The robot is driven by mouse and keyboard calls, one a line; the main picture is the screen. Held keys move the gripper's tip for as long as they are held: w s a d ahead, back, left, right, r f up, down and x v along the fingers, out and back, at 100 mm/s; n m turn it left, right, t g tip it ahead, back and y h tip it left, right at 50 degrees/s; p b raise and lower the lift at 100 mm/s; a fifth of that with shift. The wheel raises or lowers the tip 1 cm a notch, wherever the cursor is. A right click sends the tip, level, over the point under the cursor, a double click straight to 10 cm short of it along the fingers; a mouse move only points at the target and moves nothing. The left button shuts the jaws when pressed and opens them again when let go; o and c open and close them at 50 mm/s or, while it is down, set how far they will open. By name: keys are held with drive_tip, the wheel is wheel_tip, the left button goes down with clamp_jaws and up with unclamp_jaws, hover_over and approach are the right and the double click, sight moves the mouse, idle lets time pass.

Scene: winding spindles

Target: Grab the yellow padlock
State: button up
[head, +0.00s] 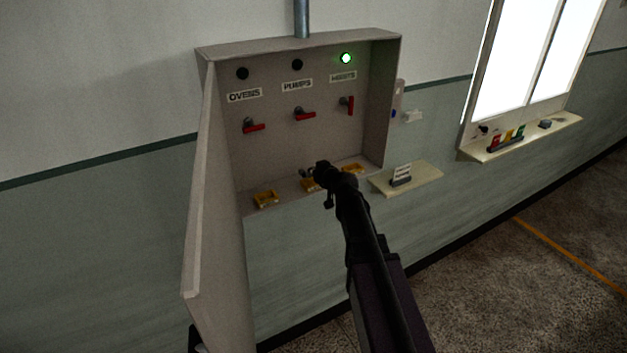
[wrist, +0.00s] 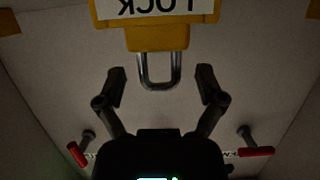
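In the wrist view a yellow padlock (wrist: 158,39) shows its body, with its grey metal shackle pointing toward my gripper. It is at a yellow tray (wrist: 212,12) with a white label reading LOCK, upside down in this view. My gripper (wrist: 160,83) is open, with one finger on each side of the shackle and visible gaps to both. Nothing is held. In the head view my gripper (head: 318,171) is inside the open grey cabinet (head: 390,95), at the middle yellow tray (head: 310,185), and largely hides that spot. The padlock cannot be made out there.
Yellow trays stand left (head: 265,199) and right (head: 352,168) on the cabinet floor. Red handles for ovens (head: 254,128), pumps (head: 304,114) and a third switch (head: 351,105) stick out behind. The cabinet door (head: 205,190) hangs open at left. A small shelf (head: 425,178) is at right.

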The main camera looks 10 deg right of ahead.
clamp_jaws()
drive_tip(key=shift+r, duration=0.15)
